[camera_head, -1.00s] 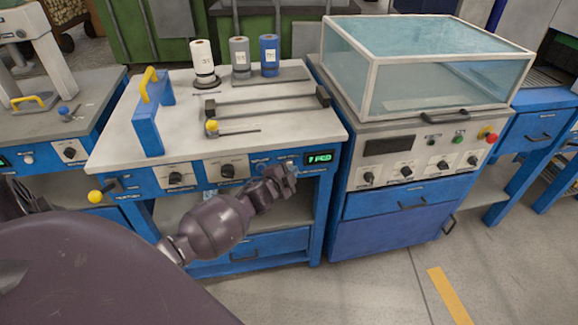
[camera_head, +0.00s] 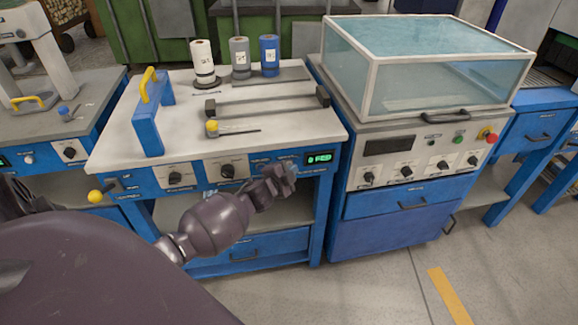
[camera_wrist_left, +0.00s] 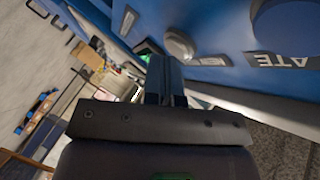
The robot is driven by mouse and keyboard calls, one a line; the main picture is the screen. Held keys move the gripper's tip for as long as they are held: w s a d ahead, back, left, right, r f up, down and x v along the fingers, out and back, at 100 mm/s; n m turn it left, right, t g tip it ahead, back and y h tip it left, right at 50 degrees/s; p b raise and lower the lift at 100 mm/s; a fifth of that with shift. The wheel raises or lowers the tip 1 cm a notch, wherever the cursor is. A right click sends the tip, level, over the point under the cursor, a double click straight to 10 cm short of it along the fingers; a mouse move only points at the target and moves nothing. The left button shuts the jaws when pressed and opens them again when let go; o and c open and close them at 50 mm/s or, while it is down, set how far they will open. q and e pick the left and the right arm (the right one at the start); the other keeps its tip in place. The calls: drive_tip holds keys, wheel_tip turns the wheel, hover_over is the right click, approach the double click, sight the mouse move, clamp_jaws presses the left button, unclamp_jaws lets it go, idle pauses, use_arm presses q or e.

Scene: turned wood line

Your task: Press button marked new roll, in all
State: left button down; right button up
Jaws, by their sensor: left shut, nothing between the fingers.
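The blue panel on the front of the middle bench (camera_head: 140,178) carries dials and a green-lit display (camera_head: 319,158) that seems to read "0 FED". The button marked new roll cannot be picked out; the small labels are unreadable and my gripper covers part of the panel left of the display. My left gripper (camera_head: 288,172) is shut and empty, its tip at the panel just left of and below the display. In the left wrist view its closed fingers (camera_wrist_left: 166,80) point at the blue panel, near a grey round knob (camera_wrist_left: 180,43); contact cannot be told.
White, grey and blue rolls (camera_head: 240,57) stand at the back of the bench. A blue frame with a yellow handle (camera_head: 150,88) stands on its left. A yellow-knobbed lever (camera_head: 95,196) sticks out at front left. A glass-covered machine (camera_head: 430,70) stands right.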

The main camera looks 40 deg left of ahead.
drive_tip(key=shift+r, duration=0.1)
use_arm(q)
drive_tip(key=shift+s+d+p, duration=0.3)
drive_tip(key=shift+s+d, duration=0.2)
drive_tip(key=shift+d, duration=0.1)
use_arm(e)
drive_tip(key=shift+w+a+r, duration=0.2)
drive_tip(key=shift+r, duration=0.2)
use_arm(q)
drive_tip(key=s+d+p, duration=0.1)
drive_tip(key=s+d, duration=0.2)
drive_tip(key=shift+s+d, duration=0.15)
drive_tip(key=shift+d, duration=0.25)
use_arm(e)
drive_tip(key=shift+w+r+t, duration=0.15)
drive_tip(key=shift+w+r, duration=0.05)
drive_tip(key=shift+r, duration=0.4)
drive_tip(key=shift+w+r+t, duration=0.15)
drive_tip(key=shift+w+r, duration=0.05)
drive_tip(key=shift+r, duration=0.35)
